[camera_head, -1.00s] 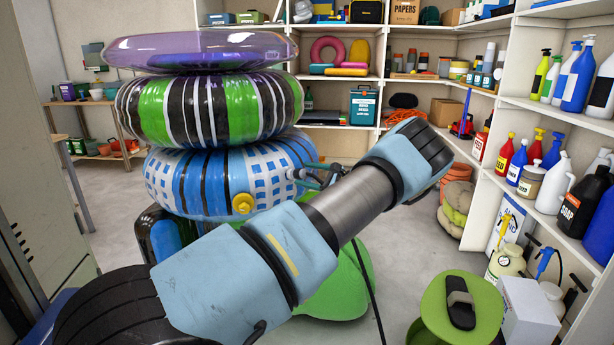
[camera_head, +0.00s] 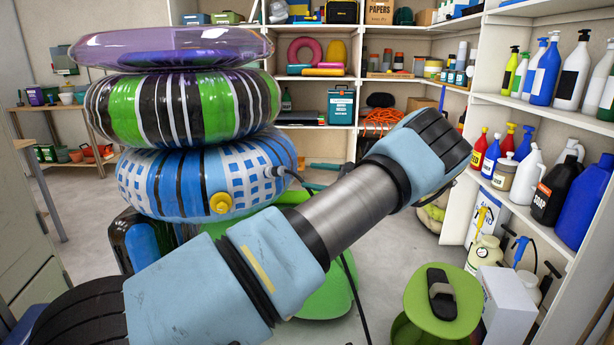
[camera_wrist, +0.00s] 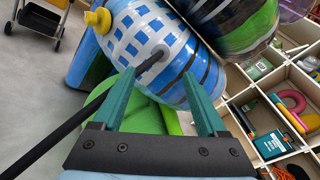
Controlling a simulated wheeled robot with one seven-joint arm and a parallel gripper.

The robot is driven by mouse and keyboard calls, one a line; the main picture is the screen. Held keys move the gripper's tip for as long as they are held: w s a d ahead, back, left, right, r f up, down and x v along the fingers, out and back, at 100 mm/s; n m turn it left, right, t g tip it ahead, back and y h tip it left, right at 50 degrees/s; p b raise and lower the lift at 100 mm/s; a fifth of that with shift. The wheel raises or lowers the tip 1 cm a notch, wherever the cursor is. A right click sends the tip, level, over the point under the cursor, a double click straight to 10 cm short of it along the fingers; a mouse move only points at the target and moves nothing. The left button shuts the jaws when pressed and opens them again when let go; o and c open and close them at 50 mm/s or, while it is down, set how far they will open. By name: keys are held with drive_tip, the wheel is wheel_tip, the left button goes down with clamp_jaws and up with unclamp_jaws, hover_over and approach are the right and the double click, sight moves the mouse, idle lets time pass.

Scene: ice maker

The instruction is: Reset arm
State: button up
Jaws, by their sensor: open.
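My arm (camera_head: 345,213) reaches across the middle of the head view, bent at a black-and-blue elbow. My gripper (camera_wrist: 158,74) shows in the wrist view with its two teal fingers apart and nothing held between them. Beyond the fingers is a blue-and-white checked inflatable ring (camera_head: 160,190), with a yellow knob (camera_head: 221,203). In the wrist view, a black hose (camera_wrist: 55,135) runs past the left finger to the ring. In the head view my gripper is largely hidden behind the arm.
A green-striped ring (camera_head: 185,108) and a purple ring (camera_head: 170,47) are stacked on the checked ring. A green lidded bin (camera_head: 418,325) and a white box (camera_head: 507,310) stand at lower right. Shelves of bottles (camera_head: 545,120) line the right wall. Grey floor shows behind the arm.

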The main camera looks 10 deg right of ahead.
drive_tip(key=s+a+n+g+h+p, duration=0.2)
drive_tip(key=s+a+n+g, duration=0.25)
drive_tip(key=a, duration=0.65)
drive_tip(key=s+a+n+g+h+p, duration=0.1)
drive_tip(key=s+a+n+g+h, duration=0.3)
drive_tip(key=a, duration=0.7)
drive_tip(key=s+a+r+n+h+p, duration=0.2)
drive_tip(key=s+r+n+h, duration=0.1)
drive_tip(key=s, duration=0.8)
drive_tip(key=s+a+r+n+g+h+p, duration=0.1)
drive_tip(key=s+r+n, duration=0.4)
drive_tip(key=s, duration=0.5)
drive_tip(key=a+n+h+p, duration=0.1)
drive_tip(key=a+h, duration=0.1)
drive_tip(key=shift+s+r+h, duration=0.25)
drive_tip(key=shift+s+h, duration=0.1)
drive_tip(key=shift+h, duration=0.05)
